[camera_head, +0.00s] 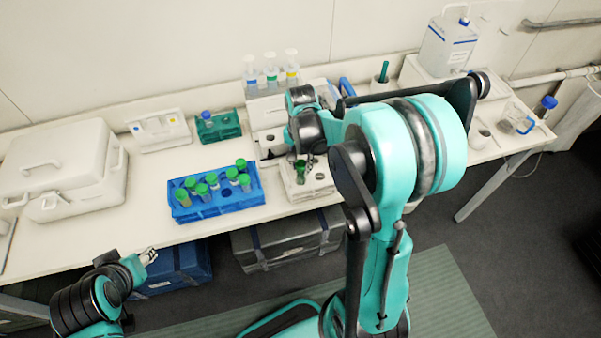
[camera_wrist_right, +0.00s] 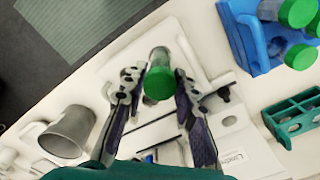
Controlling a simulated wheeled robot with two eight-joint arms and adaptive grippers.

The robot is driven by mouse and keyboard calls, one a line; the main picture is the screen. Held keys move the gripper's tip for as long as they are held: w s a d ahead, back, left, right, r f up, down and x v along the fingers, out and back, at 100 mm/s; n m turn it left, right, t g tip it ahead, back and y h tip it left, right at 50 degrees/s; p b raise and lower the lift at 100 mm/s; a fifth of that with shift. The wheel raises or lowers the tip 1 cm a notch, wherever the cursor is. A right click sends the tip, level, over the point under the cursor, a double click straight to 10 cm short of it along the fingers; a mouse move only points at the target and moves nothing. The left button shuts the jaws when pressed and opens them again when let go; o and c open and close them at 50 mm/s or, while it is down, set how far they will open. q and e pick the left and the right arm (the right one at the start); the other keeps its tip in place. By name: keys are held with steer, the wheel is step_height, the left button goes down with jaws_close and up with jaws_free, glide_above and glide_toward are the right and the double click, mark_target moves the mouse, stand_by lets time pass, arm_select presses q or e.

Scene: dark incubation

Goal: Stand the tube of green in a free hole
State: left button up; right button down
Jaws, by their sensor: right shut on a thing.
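A green-capped tube (camera_wrist_right: 158,84) is between the fingertips of my right gripper (camera_wrist_right: 160,88) in the wrist view. The right gripper (camera_head: 304,166) is shut on it, over a white holder (camera_head: 318,186) in the head view. The tube also shows there as a dark green spot (camera_head: 300,168). I cannot tell whether its lower end sits in the holder. The blue rack (camera_head: 228,207) holds several green-capped tubes, with open holes in its front part. My left gripper (camera_head: 149,256) is low in front of the table; its jaw state is unclear.
A small green rack (camera_head: 217,130) with a blue-capped item stands behind the blue rack. A white case (camera_head: 62,165) is at the left. Bottles (camera_head: 271,72) stand on a unit behind. A metal cup (camera_wrist_right: 70,131) is beside the gripper in the wrist view.

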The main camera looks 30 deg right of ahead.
mark_target(301, 172)
steer(key=shift+f+b, duration=0.35)
steer(key=shift+f, duration=1.45)
steer(key=shift+f, duration=0.15)
steer(key=c, duration=1.5)
jaws_free()
steer(key=shift+o, duration=0.2)
